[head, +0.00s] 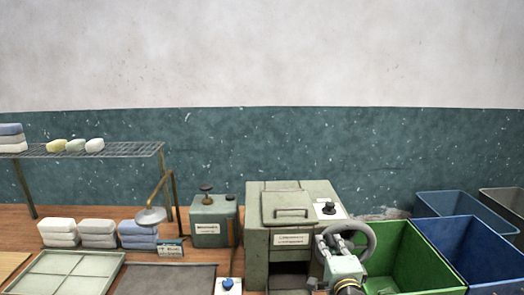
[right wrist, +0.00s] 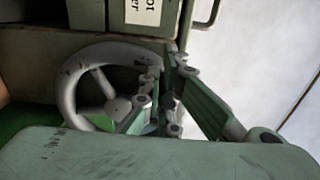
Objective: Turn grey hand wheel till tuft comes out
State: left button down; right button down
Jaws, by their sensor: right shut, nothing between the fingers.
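The grey hand wheel (head: 369,236) is on the right side of a green box-shaped machine (head: 255,262) with a lidded top and a white label. The wheel also shows in the right wrist view (right wrist: 68,90), with its rim, a spoke and hub. My right gripper (head: 333,245) is shut and empty at the wheel, in front of part of its rim. In the right wrist view the fingers (right wrist: 168,70) overlap the wheel's right part; I cannot tell whether they touch it. The machine's lower front has a dark opening (head: 289,281). I see no clear tuft there. My left gripper is out of view.
A green bin (head: 408,262) stands right of the wheel, with a blue bin (head: 470,245) beyond. A small green box (head: 213,222), a lamp-like fitting (head: 151,216), folded cloths (head: 97,232) and trays (head: 65,268) stand left. A wire shelf (head: 120,149) stands at the back left.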

aim_at(350, 230)
jog(key=shift+a+r, duration=0.1)
jog(key=shift+r, duration=0.1)
dwell(0.3)
jog(key=shift+d+r+p, duration=0.15)
jog(key=shift+d+r, duration=0.2)
jog(key=shift+d, duration=0.6)
jog(key=shift+d+r+p, duration=0.15)
jog(key=shift+d+r, duration=0.15)
jog(key=shift+d, duration=0.6)
jog(key=d+b, duration=0.1)
jog(key=d, duration=0.2)
jog(key=shift+d, duration=0.2)
jog(key=shift+w+d, duration=0.1)
jog(key=shift+d, duration=0.1)
